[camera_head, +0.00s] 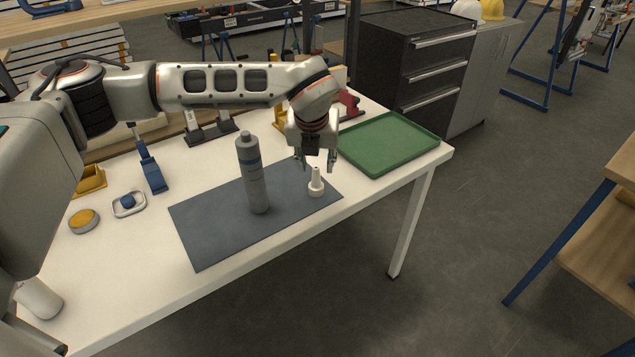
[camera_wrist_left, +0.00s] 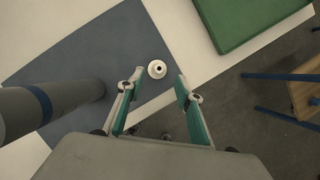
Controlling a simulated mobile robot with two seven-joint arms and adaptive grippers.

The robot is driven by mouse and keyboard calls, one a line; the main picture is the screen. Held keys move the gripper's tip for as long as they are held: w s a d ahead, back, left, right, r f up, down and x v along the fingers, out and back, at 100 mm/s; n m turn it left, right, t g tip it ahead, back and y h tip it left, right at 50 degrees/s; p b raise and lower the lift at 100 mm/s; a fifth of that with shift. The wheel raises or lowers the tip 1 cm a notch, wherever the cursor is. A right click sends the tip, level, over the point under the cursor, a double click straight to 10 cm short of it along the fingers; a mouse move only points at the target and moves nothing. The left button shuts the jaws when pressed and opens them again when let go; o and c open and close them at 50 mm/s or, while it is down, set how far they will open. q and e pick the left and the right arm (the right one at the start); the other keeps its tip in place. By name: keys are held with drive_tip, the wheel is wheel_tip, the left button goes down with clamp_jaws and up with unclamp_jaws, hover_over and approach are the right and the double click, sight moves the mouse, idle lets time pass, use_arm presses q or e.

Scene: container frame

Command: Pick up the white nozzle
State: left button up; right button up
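The white nozzle (camera_head: 316,183) stands upright on the grey mat (camera_head: 212,222), near the mat's right end. In the left wrist view the nozzle (camera_wrist_left: 157,69) shows from above, between and a little beyond the fingertips. My left gripper (camera_head: 316,164) is open and empty, pointing down just above and behind the nozzle. Its two green-padded fingers are apart in the wrist view (camera_wrist_left: 158,90). The nozzle does not appear to be touched by either finger. My right gripper is not in view.
A grey bottle (camera_head: 252,175) stands upright on the mat left of the nozzle; it also shows in the wrist view (camera_wrist_left: 55,103). A green tray (camera_head: 385,143) lies at the table's right end. Blue and yellow items are at the left. The table's front edge is clear.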

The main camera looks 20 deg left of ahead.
sight(316, 169)
use_arm(q)
drive_tip(key=x, duration=0.5)
drive_tip(key=shift+w+a+f, duration=0.15)
drive_tip(key=shift+w+a, duration=0.1)
drive_tip(key=c, duration=0.9)
